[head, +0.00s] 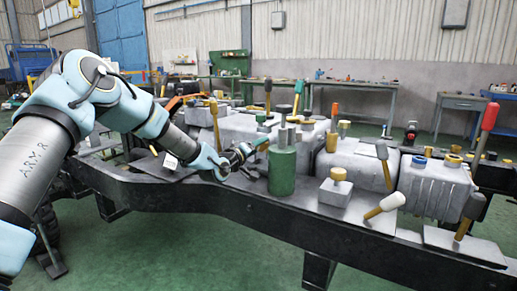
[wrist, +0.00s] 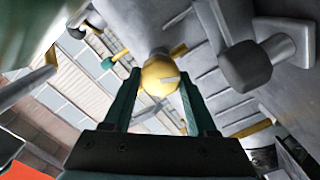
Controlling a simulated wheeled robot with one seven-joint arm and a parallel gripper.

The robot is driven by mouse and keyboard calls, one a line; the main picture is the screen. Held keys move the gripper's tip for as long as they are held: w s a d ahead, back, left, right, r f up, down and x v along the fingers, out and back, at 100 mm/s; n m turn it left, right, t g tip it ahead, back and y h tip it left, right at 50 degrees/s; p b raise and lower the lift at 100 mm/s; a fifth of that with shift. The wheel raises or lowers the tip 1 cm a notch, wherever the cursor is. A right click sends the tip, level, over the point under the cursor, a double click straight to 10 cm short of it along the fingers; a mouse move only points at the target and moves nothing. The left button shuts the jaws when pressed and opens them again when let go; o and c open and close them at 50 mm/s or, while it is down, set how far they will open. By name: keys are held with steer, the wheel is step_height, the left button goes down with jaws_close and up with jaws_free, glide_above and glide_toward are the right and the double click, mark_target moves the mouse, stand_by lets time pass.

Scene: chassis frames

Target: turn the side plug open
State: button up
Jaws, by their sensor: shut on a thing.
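The side plug (wrist: 160,75) is a round yellow brass-coloured knob with a pale slot-like mark on its face. It sits at the side of a grey housing (wrist: 215,85). My gripper (wrist: 162,82) is shut on it, with one dark green finger on each side. In the head view my gripper (head: 263,147) reaches in from the left among the grey housings, just behind and left of a green cylinder (head: 282,170). The plug cannot be made out in the head view.
A dark chassis rail (head: 200,195) runs along the front. Levers stand close by: an orange-red one (head: 333,120), a tall red one (head: 488,118) and a white-knobbed one (head: 390,202). A grey block with a brass cap (head: 339,174) stands right. The wrist view shows a grey knob (wrist: 245,66) near the right finger.

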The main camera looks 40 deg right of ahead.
steer(key=shift+f+n, duration=0.1)
steer(key=shift+n, duration=1.6)
steer(key=o, duration=1.4)
steer(key=shift+c, duration=0.2)
steer(key=b+v, duration=0.1)
steer(key=v, duration=1)
